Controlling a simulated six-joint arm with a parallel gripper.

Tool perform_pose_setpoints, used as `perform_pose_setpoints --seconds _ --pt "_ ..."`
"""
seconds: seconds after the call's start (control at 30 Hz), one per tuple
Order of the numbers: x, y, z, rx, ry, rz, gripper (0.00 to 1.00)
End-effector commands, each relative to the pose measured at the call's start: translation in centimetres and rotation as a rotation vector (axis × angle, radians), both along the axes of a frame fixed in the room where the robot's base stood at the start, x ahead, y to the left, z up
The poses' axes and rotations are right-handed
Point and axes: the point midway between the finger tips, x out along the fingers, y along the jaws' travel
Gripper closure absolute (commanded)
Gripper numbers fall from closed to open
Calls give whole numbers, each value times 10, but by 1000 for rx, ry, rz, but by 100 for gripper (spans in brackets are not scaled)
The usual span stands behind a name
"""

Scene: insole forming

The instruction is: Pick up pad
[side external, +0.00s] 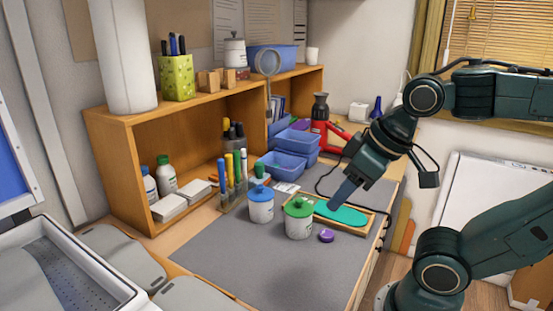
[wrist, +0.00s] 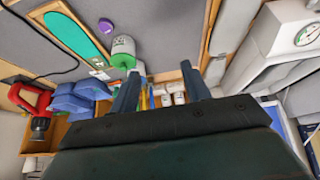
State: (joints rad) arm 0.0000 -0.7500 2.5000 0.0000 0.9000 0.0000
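The pad (side external: 343,215) is a flat teal-green, insole-shaped piece. It lies in a shallow wooden tray (side external: 354,231) on the grey mat. The wrist view shows the pad (wrist: 72,34) at upper left, inside the tray (wrist: 99,59), away from the space between my fingers. My gripper (side external: 335,204) appears just above the pad's left end in the side view, overlapping part of it. The height between them is hard to tell. In the wrist view my gripper (wrist: 160,70) has its two fingers apart and nothing held between them.
A green-lidded jar (side external: 299,219), a blue-lidded jar (side external: 261,205) and a purple round piece (side external: 326,236) stand close to the tray. Blue bins (side external: 288,166) and a red tool (side external: 330,135) are behind. The grey mat (side external: 245,262) is clear in front.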

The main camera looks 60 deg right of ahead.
Motion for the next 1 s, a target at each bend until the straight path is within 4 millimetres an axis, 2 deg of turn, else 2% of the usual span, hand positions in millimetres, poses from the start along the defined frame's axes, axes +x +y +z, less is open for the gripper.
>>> perform_pose_setpoints --seconds 0.47,0.73,1.0 --pt "8 -4 -1 -37 40 62 53" --pt "31 -23 -6 -115 153 281 53" --pt "55 -57 -18 -143 251 571 53"
